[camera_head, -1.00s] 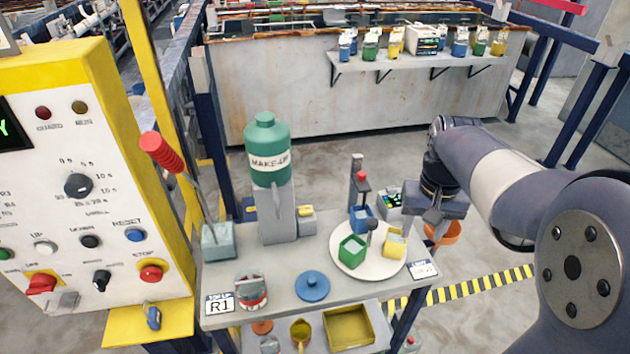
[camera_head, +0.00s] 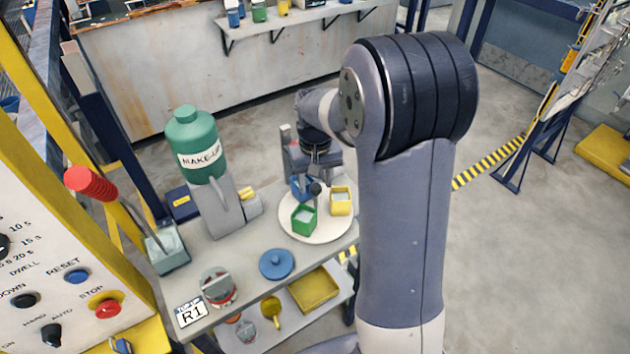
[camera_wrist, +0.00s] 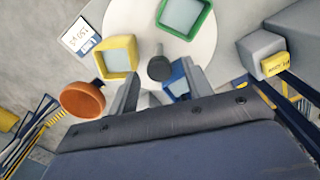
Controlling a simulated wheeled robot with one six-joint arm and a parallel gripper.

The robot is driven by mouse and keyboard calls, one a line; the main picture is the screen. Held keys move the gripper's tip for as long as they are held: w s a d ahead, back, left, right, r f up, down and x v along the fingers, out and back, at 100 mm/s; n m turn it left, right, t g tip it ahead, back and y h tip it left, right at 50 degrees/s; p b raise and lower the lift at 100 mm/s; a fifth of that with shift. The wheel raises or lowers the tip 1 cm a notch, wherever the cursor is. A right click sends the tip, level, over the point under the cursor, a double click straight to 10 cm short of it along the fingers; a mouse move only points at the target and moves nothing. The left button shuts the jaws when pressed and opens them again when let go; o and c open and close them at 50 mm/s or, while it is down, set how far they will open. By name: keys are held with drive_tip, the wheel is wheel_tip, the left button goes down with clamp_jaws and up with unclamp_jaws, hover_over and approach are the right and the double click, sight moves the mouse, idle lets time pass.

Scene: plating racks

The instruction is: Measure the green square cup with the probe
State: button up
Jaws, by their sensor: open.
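The green square cup (camera_head: 304,219) stands upright on a round white plate (camera_head: 322,234), and also shows at the top of the wrist view (camera_wrist: 185,14). My gripper (camera_head: 318,178) is over the far side of the plate, beyond the green cup. In the wrist view my gripper (camera_wrist: 161,84) is open, with nothing held between its fingers. A dark round knob on a stem (camera_wrist: 159,68) stands on the plate and appears between the fingertips. I cannot clearly make out the probe; an upright stand (camera_head: 288,150) behind the plate is partly hidden by my gripper.
A yellow cup (camera_head: 341,201) and a blue cup (camera_head: 301,188) share the plate. An orange cup (camera_wrist: 83,99) is near my left finger. A green MAKE-UP bottle (camera_head: 197,145) stands at left. A blue lid (camera_head: 276,264) lies in front.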

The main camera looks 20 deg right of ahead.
drive_tip(key=shift+f, duration=0.5)
clamp_jaws()
idle(0.3)
